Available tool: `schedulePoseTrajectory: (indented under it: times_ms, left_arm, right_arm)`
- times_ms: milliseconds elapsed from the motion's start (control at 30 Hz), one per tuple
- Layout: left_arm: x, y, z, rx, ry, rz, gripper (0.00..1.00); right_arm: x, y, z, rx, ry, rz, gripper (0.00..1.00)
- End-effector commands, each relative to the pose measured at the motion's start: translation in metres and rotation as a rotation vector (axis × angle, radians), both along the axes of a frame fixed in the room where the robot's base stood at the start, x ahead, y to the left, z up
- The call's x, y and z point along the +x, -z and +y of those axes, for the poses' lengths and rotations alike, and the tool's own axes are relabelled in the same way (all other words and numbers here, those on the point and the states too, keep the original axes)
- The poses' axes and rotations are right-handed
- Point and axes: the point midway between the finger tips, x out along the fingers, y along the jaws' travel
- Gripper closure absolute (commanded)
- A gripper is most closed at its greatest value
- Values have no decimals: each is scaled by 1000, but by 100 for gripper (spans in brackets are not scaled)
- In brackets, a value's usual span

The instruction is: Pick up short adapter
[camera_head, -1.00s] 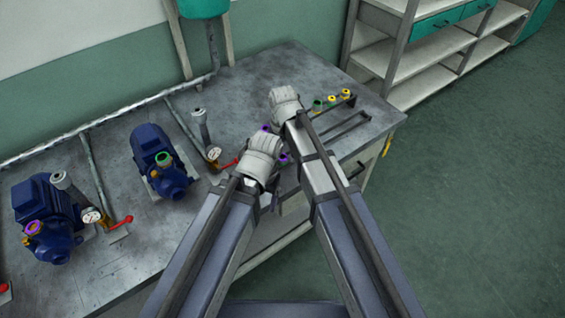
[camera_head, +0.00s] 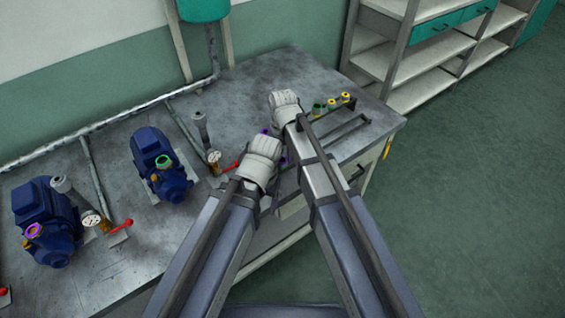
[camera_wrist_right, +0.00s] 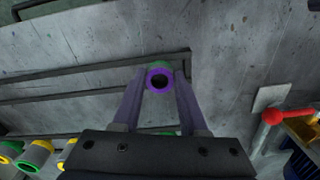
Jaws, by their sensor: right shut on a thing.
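In the right wrist view, a small round adapter (camera_wrist_right: 159,79) with a purple ring towards the camera and green behind it sits between the tips of my right gripper (camera_wrist_right: 158,88). The fingers are shut on it; I take it for the short adapter. In the head view my right gripper's hand (camera_head: 286,107) is over the bench by the rack, and its fingers and the adapter are hidden.
Several green and yellow fittings (camera_head: 331,104) stand by a dark bar rack (camera_head: 348,127) at the bench's right. A blue pump with a green ring (camera_head: 155,160) and one with a purple ring (camera_head: 45,215) stand left. A red-handled valve (camera_wrist_right: 273,115) shows at right in the wrist view.

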Motion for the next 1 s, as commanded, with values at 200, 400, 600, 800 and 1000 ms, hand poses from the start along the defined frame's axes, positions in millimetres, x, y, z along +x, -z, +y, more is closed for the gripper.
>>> schedulePoseTrajectory:
  times_ms: [200, 400, 600, 800, 1000]
  left_arm:
    - [0, -2, 0, 0, 0, 0, 22]
    - [0, -16, 0, 0, 0, 0, 22]
    - [0, -43, 0, 0, 0, 0, 22]
    - [0, -75, 0, 0, 0, 0, 22]
    - [0, -98, 0, 0, 0, 0, 22]
  right_arm:
    - [0, -2, 0, 0, 0, 0, 100]
    - [0, -16, 0, 0, 0, 0, 100]
    - [0, -43, 0, 0, 0, 0, 100]
    - [0, -75, 0, 0, 0, 0, 100]
    - [0, -98, 0, 0, 0, 0, 100]
